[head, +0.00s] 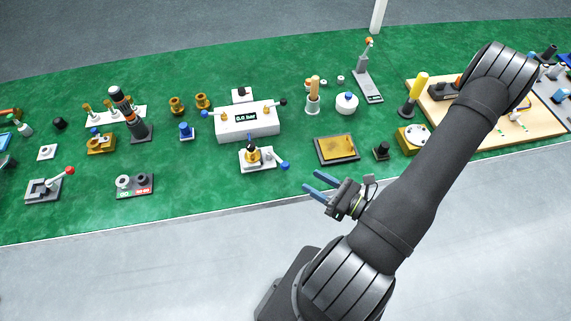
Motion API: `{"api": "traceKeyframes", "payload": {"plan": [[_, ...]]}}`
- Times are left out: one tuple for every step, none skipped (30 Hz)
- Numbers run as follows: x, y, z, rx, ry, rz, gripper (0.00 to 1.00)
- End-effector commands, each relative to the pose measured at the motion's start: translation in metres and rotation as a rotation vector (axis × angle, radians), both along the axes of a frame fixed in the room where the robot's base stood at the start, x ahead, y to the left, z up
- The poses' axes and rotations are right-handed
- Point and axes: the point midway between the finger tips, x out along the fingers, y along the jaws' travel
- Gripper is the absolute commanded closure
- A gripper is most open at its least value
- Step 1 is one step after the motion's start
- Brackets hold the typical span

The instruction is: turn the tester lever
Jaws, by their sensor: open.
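The tester looks like the white box (240,123) with a small dark display reading "0.0 bar", in the middle of the green mat. A thin arm with a black knob (283,101) sticks out at its right end, and a blue knob (205,114) shows at its left end. In front of it stands a small white fixture (247,165) with a brass part and a lever ending in a blue knob (285,166). I cannot tell for sure which is the tester lever. My gripper (312,182) is open and empty, its blue fingers just right of and nearer than that blue knob, apart from it.
A dark tray with a brass-coloured plate (321,154) lies beyond my gripper, with a small black block (381,151) to its right. A white round jar (346,104) and a wooden-handled tool (313,93) stand behind.

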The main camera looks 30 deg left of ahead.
Motion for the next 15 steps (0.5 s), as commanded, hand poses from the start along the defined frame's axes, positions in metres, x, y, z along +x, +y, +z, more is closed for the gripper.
{"api": "traceKeyframes", "payload": {"plan": [[-0.001,0.006,0.0,0.0,0.001,0.005,0.54],[-0.001,0.009,0.0,-0.001,0.001,0.005,0.54],[-0.001,0.013,0.0,0.0,0.0,0.005,0.54],[-0.001,0.016,0.0,0.0,0.0,0.005,0.54],[-0.001,0.019,0.0,0.0,-0.001,0.004,0.54],[-0.001,0.023,0.0,0.0,-0.001,0.005,0.54],[-0.001,0.026,0.0,0.0,-0.001,0.004,0.54],[-0.001,0.029,0.0,-0.001,-0.001,0.006,0.54],[0.0,0.033,0.0,-0.001,-0.001,0.004,0.54],[0.0,0.036,0.0,-0.001,-0.001,0.006,0.54],[0.0,0.039,0.0,-0.001,-0.001,0.005,0.54],[0.0,0.043,0.0,0.0,-0.001,0.005,0.54],[0.0,0.045,0.0,0.0,-0.001,0.005,0.54],[0.0,0.048,0.0,-0.001,-0.001,0.004,0.54],[0.0,0.052,0.0,-0.001,-0.001,0.005,0.54]]}}
